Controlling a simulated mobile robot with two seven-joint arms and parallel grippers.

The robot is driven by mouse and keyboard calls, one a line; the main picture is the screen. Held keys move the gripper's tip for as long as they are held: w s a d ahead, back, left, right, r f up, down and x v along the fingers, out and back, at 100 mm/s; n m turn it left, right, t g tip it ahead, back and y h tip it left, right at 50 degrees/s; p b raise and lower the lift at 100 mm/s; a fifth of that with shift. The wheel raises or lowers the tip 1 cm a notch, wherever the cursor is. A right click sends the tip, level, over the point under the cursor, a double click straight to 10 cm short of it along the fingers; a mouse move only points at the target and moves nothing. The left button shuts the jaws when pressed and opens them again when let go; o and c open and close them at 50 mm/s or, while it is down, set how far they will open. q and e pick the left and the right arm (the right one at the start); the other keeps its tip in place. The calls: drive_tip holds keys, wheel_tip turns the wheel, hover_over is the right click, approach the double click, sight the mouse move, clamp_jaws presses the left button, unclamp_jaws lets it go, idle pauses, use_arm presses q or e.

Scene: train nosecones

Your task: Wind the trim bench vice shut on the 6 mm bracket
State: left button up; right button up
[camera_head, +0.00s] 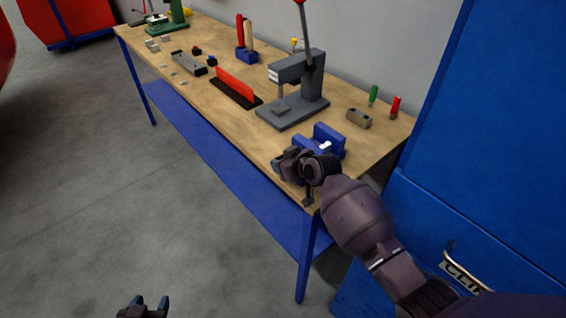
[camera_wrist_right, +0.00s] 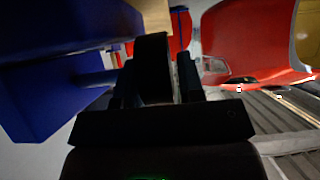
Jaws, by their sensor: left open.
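The blue bench vice (camera_head: 329,137) stands at the near right end of the workbench. A small whitish piece (camera_head: 325,146) shows at its jaws; I cannot tell if it is the 6 mm bracket or if the jaws touch it. My right gripper (camera_head: 284,164) is at the vice's front. In the right wrist view my fingers (camera_wrist_right: 160,88) lie on both sides of a dark bar (camera_wrist_right: 153,62), apparently the vice handle, and seem shut on it. The vice's blue body (camera_wrist_right: 45,95) and grey screw (camera_wrist_right: 95,78) are left of them. My left gripper (camera_head: 146,303) is open, low over the floor.
The wooden workbench (camera_head: 205,95) carries a grey arbor press (camera_head: 295,85) behind the vice. A grey block with holes (camera_head: 358,118) and green and red pieces stand near it. A red plate (camera_head: 234,87) stands further left. A blue cabinet (camera_head: 490,150) closes off the right.

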drive_tip(key=shift+o, duration=0.9)
drive_tip(key=shift+s, duration=0.1)
drive_tip(key=v, duration=1)
drive_tip(key=shift+s+d+r, duration=0.2)
